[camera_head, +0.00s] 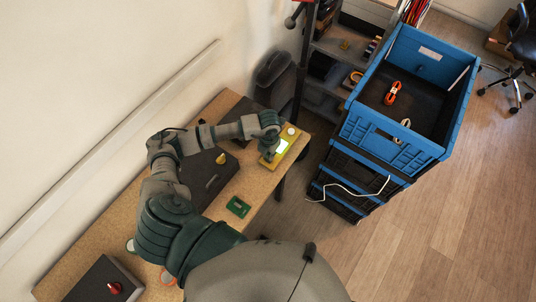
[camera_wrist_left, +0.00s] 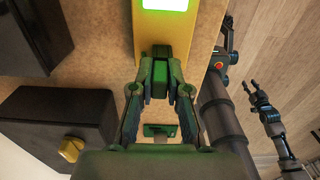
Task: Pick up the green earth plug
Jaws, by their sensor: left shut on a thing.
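My left gripper (camera_head: 268,158) reaches over the table beside a yellow device with a lit green screen (camera_head: 281,145). In the left wrist view my left gripper (camera_wrist_left: 160,88) is shut on a small dark green piece, which looks like the green earth plug (camera_wrist_left: 160,74). The piece lies in front of the yellow device (camera_wrist_left: 165,30), close to or against its near edge; I cannot tell if they touch. In the head view the gripper hides the plug. My right gripper (camera_wrist_left: 258,94) seems to show at the right of the wrist view, too small to judge.
A green plate (camera_head: 238,207) lies near the table's front edge. Dark boxes, one with a yellow knob (camera_head: 221,158) and one with a red knob (camera_head: 114,288), stand on the wooden table (camera_head: 225,190).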

